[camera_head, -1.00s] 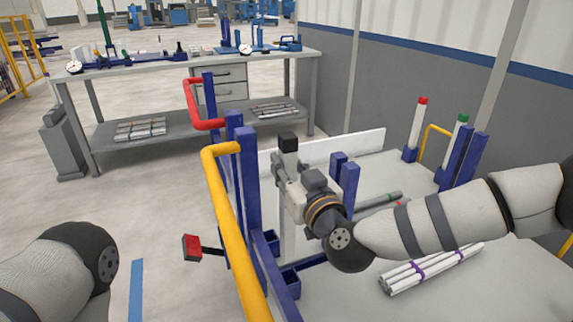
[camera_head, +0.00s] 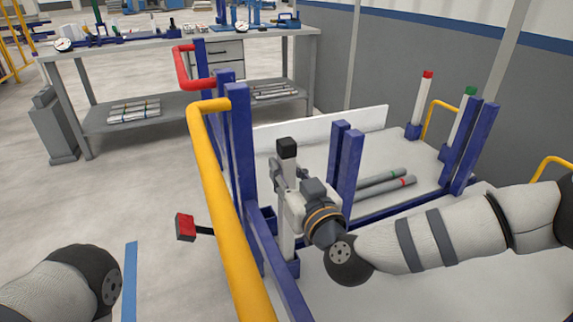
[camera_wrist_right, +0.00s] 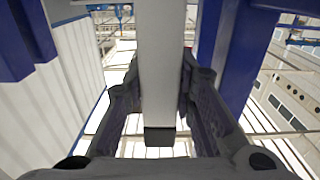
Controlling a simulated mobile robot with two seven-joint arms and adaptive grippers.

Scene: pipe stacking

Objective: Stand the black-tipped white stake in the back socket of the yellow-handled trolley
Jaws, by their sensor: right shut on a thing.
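The white stake (camera_head: 287,225) with a black tip (camera_head: 286,148) stands upright in my right gripper (camera_head: 283,182), which is shut on its upper part. The white shaft (camera_wrist_right: 160,65) runs between the fingers in the right wrist view, with the black end (camera_wrist_right: 160,137) towards the lower edge. The yellow-handled trolley has a yellow handle (camera_head: 215,170) and blue posts (camera_head: 243,160). A blue socket (camera_head: 292,266) is at the stake's lower end; I cannot tell whether the stake is inside it. Another blue socket (camera_head: 267,214) lies farther back. My left gripper is out of view.
Two blue posts (camera_head: 349,165) rise just right of the right gripper. Grey pipes (camera_head: 385,183) lie behind them. Red-tipped (camera_head: 424,100) and green-tipped (camera_head: 462,118) white stakes stand at the right. A red handle (camera_head: 182,70) and a workbench (camera_head: 105,54) are behind.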

